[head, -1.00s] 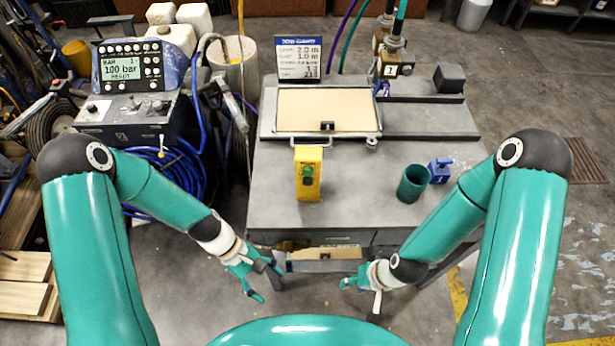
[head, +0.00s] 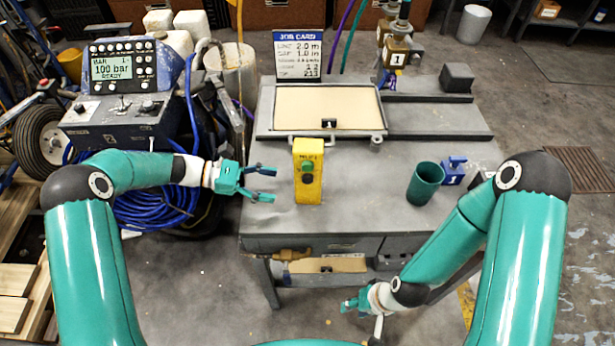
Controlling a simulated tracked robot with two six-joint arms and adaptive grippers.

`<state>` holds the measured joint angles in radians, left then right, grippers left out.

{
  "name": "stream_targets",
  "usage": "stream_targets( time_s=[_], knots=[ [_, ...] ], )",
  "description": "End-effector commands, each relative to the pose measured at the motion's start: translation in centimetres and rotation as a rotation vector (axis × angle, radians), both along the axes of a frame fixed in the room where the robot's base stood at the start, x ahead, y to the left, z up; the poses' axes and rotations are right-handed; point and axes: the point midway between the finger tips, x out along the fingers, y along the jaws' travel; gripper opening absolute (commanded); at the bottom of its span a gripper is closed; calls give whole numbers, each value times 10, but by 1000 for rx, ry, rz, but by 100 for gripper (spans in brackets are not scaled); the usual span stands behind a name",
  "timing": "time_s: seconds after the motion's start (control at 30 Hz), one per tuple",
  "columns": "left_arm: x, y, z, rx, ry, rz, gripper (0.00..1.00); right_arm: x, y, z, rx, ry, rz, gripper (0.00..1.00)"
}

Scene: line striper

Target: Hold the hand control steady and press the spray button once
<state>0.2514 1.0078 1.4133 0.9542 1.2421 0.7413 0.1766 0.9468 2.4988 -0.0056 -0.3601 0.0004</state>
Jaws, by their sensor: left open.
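The yellow hand control (head: 308,190) stands upright near the front of the grey bench, with a green button (head: 307,166) on its upper face and a dark round part below it. My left gripper (head: 272,184) is open, just left of the hand control. Its fingers point right towards it, with a small gap between the fingertips and the yellow body. My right gripper (head: 349,304) is low in front of the bench, below its top. Its fingers are small and partly hidden, so their opening is unclear.
On the bench (head: 350,215) a green cup (head: 425,184) and a blue numbered block (head: 453,170) stand to the right. A framed tray (head: 375,115) and a job card (head: 298,55) are behind. The control unit (head: 123,75) showing 100 bar stands left, above coiled blue hose (head: 165,205).

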Motion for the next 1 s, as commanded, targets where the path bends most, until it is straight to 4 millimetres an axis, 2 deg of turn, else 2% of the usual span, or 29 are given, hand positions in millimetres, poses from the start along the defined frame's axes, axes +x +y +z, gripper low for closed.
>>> stream_targets(
  time_s=[0.37,0.6,0.8,1.0],
  knots=[
    [-1,-49,-15,1,1,-4,69,0,0,-1,0,0,0,40],
    [-1,-76,-25,2,0,-3,69,0,0,-13,0,0,0,40],
    [-1,-86,-27,1,0,-1,69,0,0,-16,0,0,0,40],
    [-1,-88,-27,2,0,-1,69,0,0,-16,0,0,0,40]
  ],
)
